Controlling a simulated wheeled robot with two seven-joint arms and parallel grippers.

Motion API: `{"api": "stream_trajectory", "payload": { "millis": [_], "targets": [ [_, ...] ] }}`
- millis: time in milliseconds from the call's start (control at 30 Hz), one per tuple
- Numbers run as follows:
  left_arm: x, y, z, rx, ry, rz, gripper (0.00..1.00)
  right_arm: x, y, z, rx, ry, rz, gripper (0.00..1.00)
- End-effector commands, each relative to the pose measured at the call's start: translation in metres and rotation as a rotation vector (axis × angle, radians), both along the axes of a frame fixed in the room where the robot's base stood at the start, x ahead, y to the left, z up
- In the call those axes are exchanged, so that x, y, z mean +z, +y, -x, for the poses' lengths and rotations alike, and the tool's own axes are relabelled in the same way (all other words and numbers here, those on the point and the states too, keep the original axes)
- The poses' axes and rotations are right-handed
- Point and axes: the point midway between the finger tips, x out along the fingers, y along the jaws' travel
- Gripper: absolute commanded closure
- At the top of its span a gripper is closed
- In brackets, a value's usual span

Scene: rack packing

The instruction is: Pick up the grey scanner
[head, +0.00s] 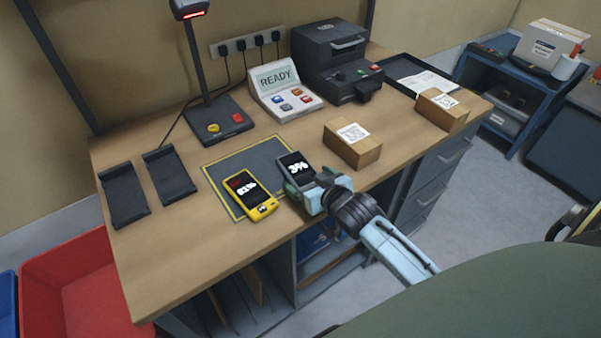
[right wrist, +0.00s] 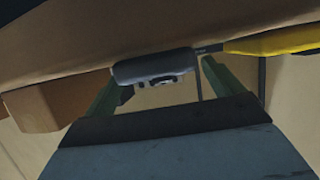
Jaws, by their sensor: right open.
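The grey scanner (head: 296,167) lies on the grey mat with its screen up, reading 3%. In the right wrist view the grey scanner (right wrist: 152,67) shows end-on between the green fingers. My right gripper (head: 305,186) is open at the scanner's near end, with a finger towards each side of it; in the right wrist view the gripper (right wrist: 160,84) shows a gap beside the scanner. Whether a finger touches it I cannot tell. My left gripper is not in view.
A yellow scanner (head: 262,207) reading 81% lies left of the grey one on the yellow-edged mat (head: 235,158). A cardboard box (head: 352,150) stands close to the right. Two empty dark cradles (head: 125,194) are at the left. The wooden table (head: 185,245) is clear in front.

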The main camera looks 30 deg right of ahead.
Motion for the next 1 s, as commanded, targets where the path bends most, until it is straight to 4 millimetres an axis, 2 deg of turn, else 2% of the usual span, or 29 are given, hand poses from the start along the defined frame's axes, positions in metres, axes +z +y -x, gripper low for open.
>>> {"api": "stream_trajectory", "payload": {
  "millis": [133,433,867,1000],
  "targets": [
    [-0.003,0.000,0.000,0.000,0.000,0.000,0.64,-0.007,0.000,-0.017,0.001,0.001,-0.001,0.07],
    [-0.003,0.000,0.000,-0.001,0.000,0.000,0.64,-0.009,0.000,-0.021,0.001,0.001,-0.001,0.07],
    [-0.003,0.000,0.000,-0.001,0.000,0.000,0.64,-0.009,0.000,-0.021,0.001,0.001,-0.001,0.62],
    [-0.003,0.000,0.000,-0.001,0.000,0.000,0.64,-0.008,0.000,-0.021,0.001,-0.002,-0.001,0.63]
  ]
}}
